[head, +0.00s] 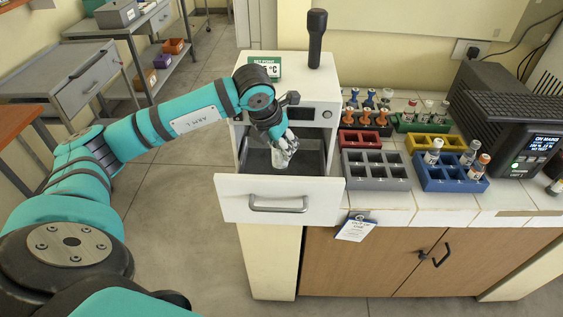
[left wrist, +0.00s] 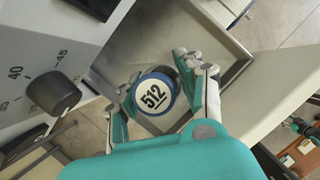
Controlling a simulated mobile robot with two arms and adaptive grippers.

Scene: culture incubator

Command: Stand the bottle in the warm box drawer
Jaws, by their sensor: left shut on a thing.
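The warm box (head: 290,92) is a white cabinet with its drawer (head: 265,187) pulled open; the drawer has a dark inside and a grey handle. My left gripper (head: 284,146) reaches down into the drawer and is shut on a small pale bottle (head: 280,163). In the left wrist view the bottle's round cap (left wrist: 153,95), white with a blue rim and marked 512, sits between the fingers (left wrist: 158,92). The bottle looks about upright inside the drawer; whether its base touches the floor I cannot tell.
Right of the box stand a grey rack (head: 376,158), a blue rack (head: 440,186) with vials, and red, yellow and green racks. A black device (head: 507,110) stands at the far right. A dark dial (left wrist: 53,93) is on the box's face.

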